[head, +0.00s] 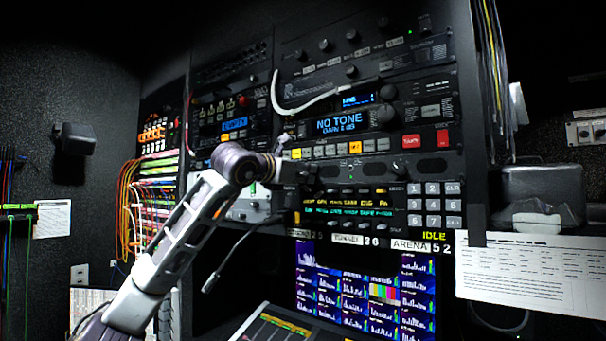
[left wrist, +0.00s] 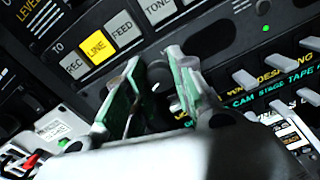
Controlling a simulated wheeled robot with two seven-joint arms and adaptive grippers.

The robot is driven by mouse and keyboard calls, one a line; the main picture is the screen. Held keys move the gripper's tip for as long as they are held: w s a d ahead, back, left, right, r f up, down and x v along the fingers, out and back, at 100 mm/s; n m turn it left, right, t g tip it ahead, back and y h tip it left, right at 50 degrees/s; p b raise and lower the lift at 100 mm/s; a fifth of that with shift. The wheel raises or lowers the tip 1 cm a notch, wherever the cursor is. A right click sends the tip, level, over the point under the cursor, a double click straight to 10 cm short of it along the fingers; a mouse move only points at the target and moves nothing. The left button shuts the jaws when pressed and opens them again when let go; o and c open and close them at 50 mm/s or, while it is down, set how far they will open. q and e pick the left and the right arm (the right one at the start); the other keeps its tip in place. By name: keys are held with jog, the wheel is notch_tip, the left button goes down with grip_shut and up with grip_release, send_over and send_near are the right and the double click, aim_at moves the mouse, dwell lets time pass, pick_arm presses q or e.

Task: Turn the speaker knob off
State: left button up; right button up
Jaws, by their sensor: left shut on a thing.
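My left gripper (head: 290,178) reaches up from the lower left to the left end of the intercom panel in the rack. In the left wrist view its two green-padded fingers (left wrist: 152,92) stand on either side of a dark round knob (left wrist: 158,74). The gripper is shut on this knob, which I take to be the speaker knob. The panel (head: 435,167) carries yellow and green text displays. My right gripper is in neither view.
Above is a unit with a NO TONE display (head: 342,124) and a row of buttons, including a lit yellow LINE button (left wrist: 96,47). A numeric keypad (head: 432,204) is at the right. Monitor screens (head: 365,290) are below. A white cable (head: 300,106) hangs above the gripper.

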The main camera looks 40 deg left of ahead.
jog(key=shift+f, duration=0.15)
pick_arm(q)
jog(key=shift+n+b, duration=0.45)
jog(key=shift+n, duration=2.15)
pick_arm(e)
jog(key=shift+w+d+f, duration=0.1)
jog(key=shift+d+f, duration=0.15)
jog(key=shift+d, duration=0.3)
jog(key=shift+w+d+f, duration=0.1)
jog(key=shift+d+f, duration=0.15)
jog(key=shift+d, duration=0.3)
pick_arm(q)
jog(key=o, duration=0.7)
jog(key=shift+o, duration=1.7)
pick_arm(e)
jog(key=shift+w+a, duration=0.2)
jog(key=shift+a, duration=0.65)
